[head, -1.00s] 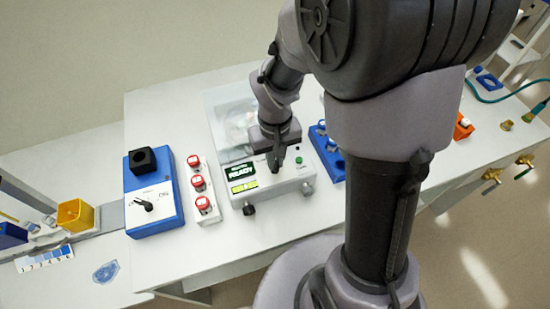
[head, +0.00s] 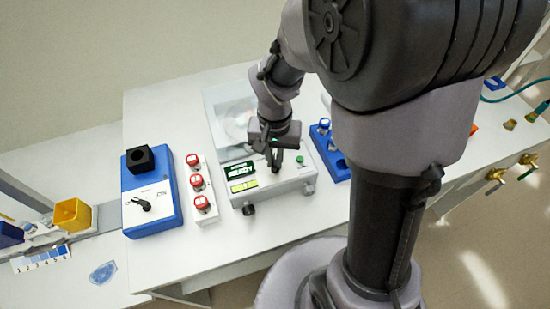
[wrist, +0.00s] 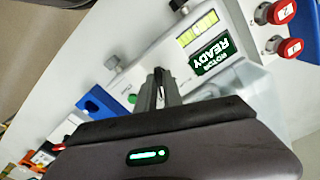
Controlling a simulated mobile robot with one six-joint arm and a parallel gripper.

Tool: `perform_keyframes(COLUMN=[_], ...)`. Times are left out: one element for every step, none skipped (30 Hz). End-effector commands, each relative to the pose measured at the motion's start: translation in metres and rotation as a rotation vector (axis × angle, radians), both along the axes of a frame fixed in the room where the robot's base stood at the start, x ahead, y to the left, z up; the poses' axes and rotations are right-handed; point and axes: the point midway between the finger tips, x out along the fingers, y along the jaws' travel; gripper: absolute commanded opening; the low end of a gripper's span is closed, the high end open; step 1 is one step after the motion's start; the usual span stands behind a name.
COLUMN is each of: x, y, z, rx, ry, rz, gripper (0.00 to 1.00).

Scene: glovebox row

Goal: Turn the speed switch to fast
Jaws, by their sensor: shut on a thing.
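The white machine (head: 238,197) has a dark display with READY in green and a yellow-green panel below it; both displays also show in the wrist view (wrist: 212,55). My gripper (head: 276,168) reaches down to the machine's front panel, right of the displays. In the wrist view my gripper (wrist: 159,78) has its fingers close together around a small dark piece at the panel, which I take to be the speed switch. The fingers hide most of it, and its setting cannot be read. A green button (head: 300,160) is right of the fingers.
Left of the machine stand a strip with red-capped knobs (head: 198,182) and a blue box (head: 133,222) with a black cup and a dark pointer knob. A blue rack (head: 334,163) stands close on the right. The table front is clear.

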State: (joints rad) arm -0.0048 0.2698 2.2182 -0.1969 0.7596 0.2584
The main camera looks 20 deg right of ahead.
Motion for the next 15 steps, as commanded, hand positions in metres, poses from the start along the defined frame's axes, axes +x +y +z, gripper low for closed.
perform_keyframes(x=[0.0002, 0.0002, 0.0002, 0.0003, 0.0003, 0.0004, 0.0004, 0.0004, 0.0004, 0.0004, 0.0004, 0.0004, 0.0004, 0.0004, 0.0005], y=[0.0001, 0.0002, 0.0002, 0.0003, 0.0003, 0.0003, 0.0004, 0.0004, 0.0004, 0.0004, 0.0004, 0.0004, 0.0004, 0.0004, 0.0003], z=[-0.0004, -0.0004, -0.0003, -0.0002, -0.0001, 0.0000, 0.0000, 0.0001, 0.0001, 0.0002, 0.0002, 0.0003, 0.0003, 0.0003, 0.0004], rx=[0.000, 0.000, 0.000, 0.000, 0.000, 0.000, 0.000, 0.000, 0.000, 0.000, 0.000, 0.000, 0.000, 0.000, 0.001], ry=[0.000, 0.000, 0.000, 0.000, 0.000, 0.000, 0.000, 0.000, -0.001, -0.001, -0.001, 0.000, 0.000, 0.000, 0.000], rz=[-0.017, -0.028, -0.042, -0.050, -0.058, -0.067, -0.072, -0.076, -0.081, -0.084, -0.086, -0.088, -0.089, -0.090, -0.090], gripper=[0.00, 0.00, 0.00, 0.00, 0.00, 0.00, 0.00, 0.00, 0.00, 0.00, 0.00, 0.00, 0.00, 0.00, 0.00])
